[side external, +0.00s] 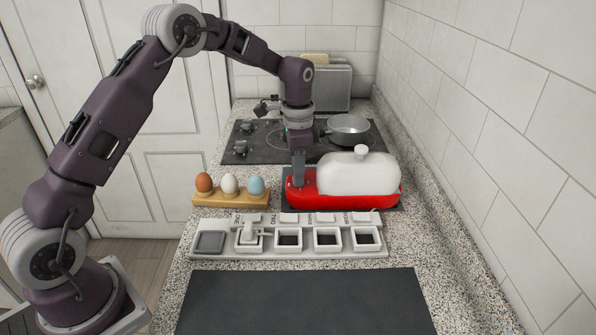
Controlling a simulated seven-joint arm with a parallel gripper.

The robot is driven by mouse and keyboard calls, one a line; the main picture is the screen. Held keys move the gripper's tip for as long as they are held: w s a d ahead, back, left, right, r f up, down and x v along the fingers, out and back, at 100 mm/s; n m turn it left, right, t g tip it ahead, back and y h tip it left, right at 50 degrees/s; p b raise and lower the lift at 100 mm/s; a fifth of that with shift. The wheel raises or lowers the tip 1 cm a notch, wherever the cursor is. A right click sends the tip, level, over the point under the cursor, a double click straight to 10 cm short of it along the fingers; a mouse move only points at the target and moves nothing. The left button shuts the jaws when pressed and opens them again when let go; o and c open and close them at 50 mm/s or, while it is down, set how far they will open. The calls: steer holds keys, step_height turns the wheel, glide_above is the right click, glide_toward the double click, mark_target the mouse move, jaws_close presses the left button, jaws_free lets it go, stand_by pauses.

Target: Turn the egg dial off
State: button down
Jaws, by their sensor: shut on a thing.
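A red appliance base (358,201) with a white domed lid (357,174) stands on a dark mat right of the counter's middle. My gripper (298,184) points down at the left end of the red base, beside the lid. Its fingers are shut at the spot of the egg dial, which they mostly hide. I cannot read the dial's setting. A wooden holder (231,200) to the left carries a brown egg (204,183), a white egg (229,184) and a blue egg (256,186).
A white panel (290,252) with several square sections and small labels lies in front. A dark mat (305,302) lies nearer. Behind are a black cooktop (245,140), a metal pan (347,131) and a toaster (330,88). A tiled wall bounds the right.

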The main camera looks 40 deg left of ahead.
steer(key=n, duration=1.1)
steer(key=shift+n, duration=0.4)
stand_by(0.4)
steer(key=c, duration=1.2)
jaws_free()
step_height(320, 180, up, 7)
steer(key=shift+r, duration=0.1)
